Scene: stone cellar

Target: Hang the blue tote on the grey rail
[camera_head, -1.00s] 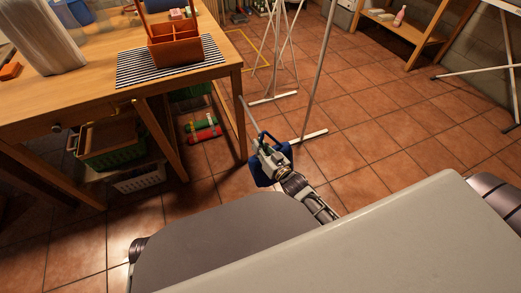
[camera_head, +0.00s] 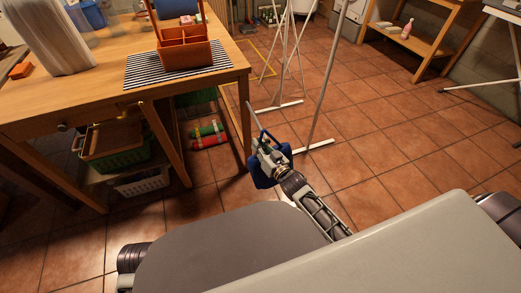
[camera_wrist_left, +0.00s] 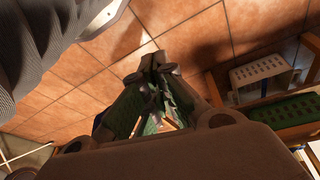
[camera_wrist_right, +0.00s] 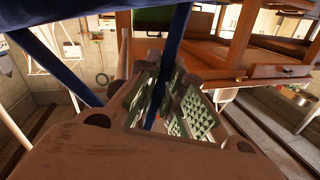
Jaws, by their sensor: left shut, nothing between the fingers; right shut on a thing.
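The blue tote (camera_head: 262,174) hangs at my right gripper (camera_head: 266,148), low over the floor beside the table's right corner. In the right wrist view, my right gripper (camera_wrist_right: 158,88) is shut on a blue strap (camera_wrist_right: 174,42) of the tote. A thin grey bar (camera_head: 254,116) shows just beyond this gripper; I cannot tell whether it is the grey rail or whether it touches the tote. A tall thin pole (camera_head: 328,82) stands behind. My left gripper (camera_wrist_left: 160,66) is shut and empty above the tiles in the left wrist view.
The wooden table (camera_head: 105,100) at left carries an orange caddy (camera_head: 185,50) on a striped mat (camera_head: 140,75). A green crate (camera_head: 115,160) sits below. White stand legs (camera_head: 285,60) rise behind my right gripper. Tiled floor (camera_head: 390,150) is open to the right.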

